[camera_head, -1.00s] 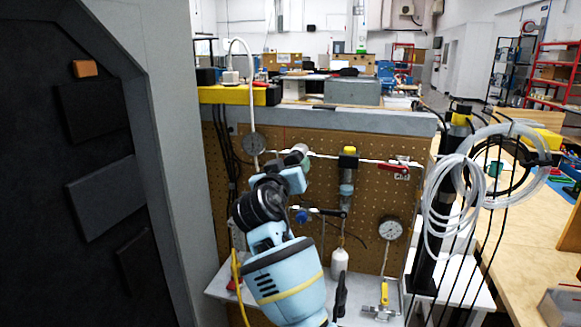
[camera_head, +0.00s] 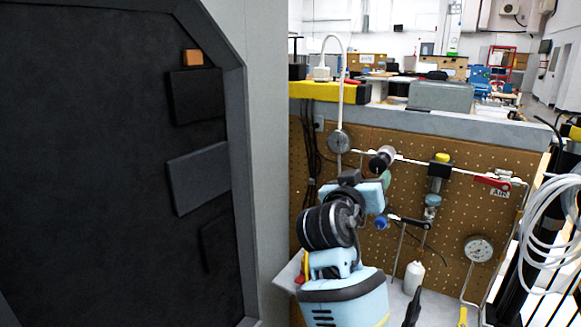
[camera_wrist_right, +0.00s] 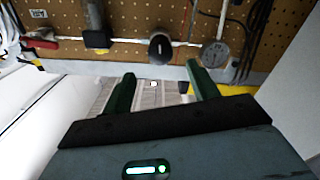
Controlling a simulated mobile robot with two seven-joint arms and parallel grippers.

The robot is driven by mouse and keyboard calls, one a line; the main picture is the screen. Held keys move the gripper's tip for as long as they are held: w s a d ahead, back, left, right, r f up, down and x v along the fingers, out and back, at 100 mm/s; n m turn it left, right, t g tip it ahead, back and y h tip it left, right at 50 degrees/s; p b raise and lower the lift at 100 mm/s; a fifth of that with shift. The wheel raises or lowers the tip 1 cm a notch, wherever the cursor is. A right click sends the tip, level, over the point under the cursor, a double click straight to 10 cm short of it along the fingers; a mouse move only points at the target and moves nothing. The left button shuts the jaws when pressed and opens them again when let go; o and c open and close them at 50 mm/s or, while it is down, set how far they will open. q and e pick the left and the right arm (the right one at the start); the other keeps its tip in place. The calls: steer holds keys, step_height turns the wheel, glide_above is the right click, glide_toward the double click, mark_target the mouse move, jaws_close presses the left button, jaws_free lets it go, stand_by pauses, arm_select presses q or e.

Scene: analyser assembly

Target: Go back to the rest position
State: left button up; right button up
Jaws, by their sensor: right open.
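My right arm, light blue and black, rises from the bottom centre of the head view. Its gripper (camera_head: 385,179) is partly hidden behind my wrist, in front of the pegboard. In the right wrist view the two dark green fingers of my right gripper (camera_wrist_right: 162,88) stand well apart with nothing between them. My left gripper is not in view.
The brown pegboard (camera_head: 480,240) carries gauges (camera_head: 479,249), pipes and a red-handled valve (camera_head: 492,181). A white bottle (camera_head: 413,277) stands below it. A large dark cabinet panel (camera_head: 110,200) fills the left. Coiled clear tubing (camera_head: 548,225) hangs at the right.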

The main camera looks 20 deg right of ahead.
steer(key=s+a+f+n+y+p, duration=0.1)
steer(key=s+a+f+n+y, duration=0.2)
steer(key=f, duration=0.8)
steer(key=s+a+f+n+y, duration=0.15)
steer(key=s+f+y, duration=0.25)
steer(key=f, duration=0.7)
steer(key=s+a+f+n+y+p, duration=0.1)
steer(key=s+a+f+n+y, duration=0.2)
steer(key=f, duration=0.9)
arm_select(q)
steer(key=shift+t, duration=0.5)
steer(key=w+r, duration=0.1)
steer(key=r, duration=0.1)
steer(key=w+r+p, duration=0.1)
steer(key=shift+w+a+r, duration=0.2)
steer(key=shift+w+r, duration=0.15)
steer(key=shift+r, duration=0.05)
arm_select(e)
steer(key=s+a+f+g+y, duration=0.1)
steer(key=s+f, duration=0.3)
steer(key=s, duration=0.6)
steer(key=s+a+f+g+y, duration=0.1)
steer(key=s+f, duration=0.4)
steer(key=s, duration=0.5)
steer(key=s+a+f+g+y, duration=0.1)
steer(key=s+a+f+y, duration=0.2)
steer(key=s, duration=0.7)
step_height(320, 180, down, 2)
steer(key=shift+s+n+y, duration=0.3)
steer(key=shift+n, duration=0.15)
